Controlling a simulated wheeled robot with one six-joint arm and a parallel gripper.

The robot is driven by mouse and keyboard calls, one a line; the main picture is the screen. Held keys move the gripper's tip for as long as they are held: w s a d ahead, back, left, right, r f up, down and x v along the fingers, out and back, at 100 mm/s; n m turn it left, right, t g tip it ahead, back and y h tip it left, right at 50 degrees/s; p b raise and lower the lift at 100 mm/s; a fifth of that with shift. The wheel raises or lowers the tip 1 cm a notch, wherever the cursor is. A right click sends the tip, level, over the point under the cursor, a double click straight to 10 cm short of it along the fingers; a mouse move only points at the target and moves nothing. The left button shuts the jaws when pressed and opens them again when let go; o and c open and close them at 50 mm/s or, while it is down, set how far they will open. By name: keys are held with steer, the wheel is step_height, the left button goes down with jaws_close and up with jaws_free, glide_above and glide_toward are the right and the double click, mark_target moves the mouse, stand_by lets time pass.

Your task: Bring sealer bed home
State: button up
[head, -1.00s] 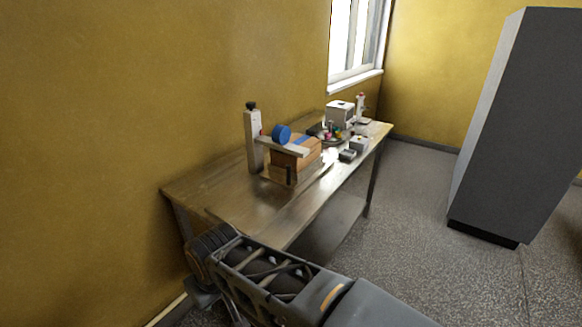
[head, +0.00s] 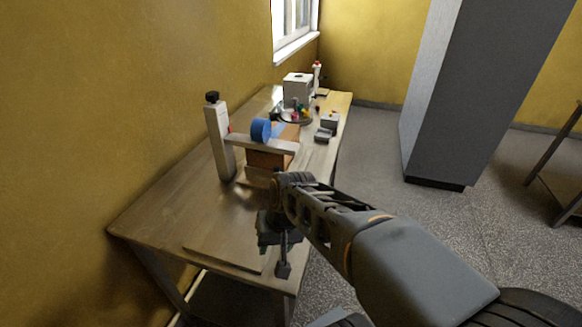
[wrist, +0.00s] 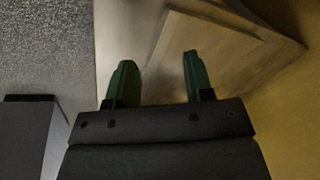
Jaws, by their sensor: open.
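A carton sealer stands on the table, with a white upright post (head: 219,140), a pale arm (head: 262,144) and a blue tape roll (head: 261,129). A brown carton (head: 268,160) sits under the arm. The sealer's bed is not clear to me; the carton and my arm hide the base area. My gripper (head: 276,255) is over the near end of the table, apart from the sealer on the near side. In the wrist view my gripper (wrist: 158,78) has its two green fingers spread, with nothing between them.
A thin flat board (head: 222,257) lies at the near end of the wooden table (head: 150,215). Farther back are a white machine (head: 297,88), a tray of small coloured items (head: 294,116) and small grey boxes (head: 325,132). A tall grey cabinet (head: 470,90) stands right.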

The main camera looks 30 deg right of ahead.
steer(key=w+d+f+m+g+y+p, duration=0.1)
steer(key=w+m+y, duration=0.3)
steer(key=m, duration=0.2)
steer(key=m+t+y+p, duration=0.2)
steer(key=m+t+y, duration=0.3)
steer(key=m+t, duration=1.1)
glide_toward(277, 174)
steer(key=s+d+m+g, duration=0.1)
steer(key=s+d+r+m+g, duration=0.1)
steer(key=m, duration=0.1)
steer(key=shift+d+g, duration=0.15)
steer(key=shift+g, duration=0.15)
steer(key=shift+w+d+m+p, duration=0.1)
steer(key=shift+w+m+p, duration=0.2)
steer(key=shift+m, duration=0.1)
steer(key=shift+h, duration=0.3)
steer(key=p+x, duration=0.1)
steer(key=x, duration=0.5)
steer(key=p+x, duration=0.1)
steer(key=x, duration=0.6)
steer(key=shift+d+r+p, duration=0.1)
steer(key=shift+r+p, duration=0.1)
steer(key=shift+p, duration=0.1)
jaws_close()
